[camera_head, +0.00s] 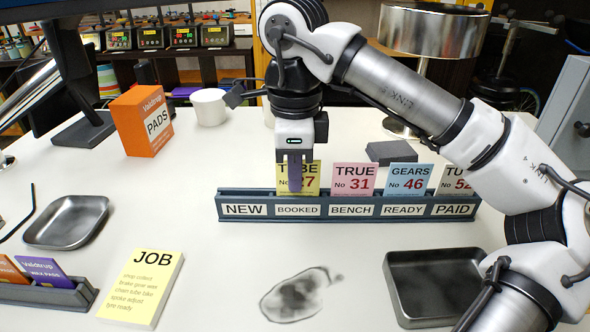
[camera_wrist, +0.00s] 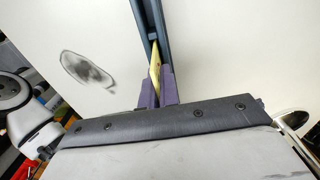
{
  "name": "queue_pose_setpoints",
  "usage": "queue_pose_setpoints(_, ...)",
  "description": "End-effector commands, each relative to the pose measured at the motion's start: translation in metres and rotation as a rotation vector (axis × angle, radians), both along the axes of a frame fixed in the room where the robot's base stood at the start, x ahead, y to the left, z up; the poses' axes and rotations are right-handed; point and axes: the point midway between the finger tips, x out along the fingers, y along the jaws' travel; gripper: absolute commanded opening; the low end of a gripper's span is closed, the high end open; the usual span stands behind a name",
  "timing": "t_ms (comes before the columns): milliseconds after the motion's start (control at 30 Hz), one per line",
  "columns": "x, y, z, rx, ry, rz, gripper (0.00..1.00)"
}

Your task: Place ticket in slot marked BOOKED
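A yellow ticket (camera_head: 311,178) reading "T_BE" and a number ending in 7 stands upright in the long grey rack (camera_head: 345,194), above the label BOOKED (camera_head: 297,210). Its lower edge is hidden behind the rack's front wall, so its depth in the slot is unclear. My gripper (camera_head: 295,183) points down, with its purple fingers over the ticket's middle. In the wrist view, the fingers (camera_wrist: 157,90) are close together with the yellow ticket (camera_wrist: 154,70) between them, in line with the rack (camera_wrist: 150,25).
A pink ticket (camera_head: 355,178) stands at BENCH, a blue one (camera_head: 410,178) at READY and a cream one (camera_head: 455,180) at PAID. The NEW section shows no ticket. A JOB pad (camera_head: 142,288) and a dark tray (camera_head: 437,285) lie in front; an orange box (camera_head: 142,122) stands behind.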

Motion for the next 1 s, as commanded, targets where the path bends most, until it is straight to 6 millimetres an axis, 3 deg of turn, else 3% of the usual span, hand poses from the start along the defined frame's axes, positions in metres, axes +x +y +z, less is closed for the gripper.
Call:
queue_pose_setpoints(200, 0.0, 0.0, -0.005, 0.0, 0.0, 0.0, 0.0)
queue_pose_setpoints(400, 0.0, 0.0, -0.004, 0.0, 0.0, 0.0, 0.28)
queue_pose_setpoints(767, 0.0, 0.0, 0.0, 0.0, -0.001, -0.001, 0.28)
queue_pose_setpoints(1000, 0.0, 0.0, 0.039, -0.003, -0.004, -0.005, 0.28)
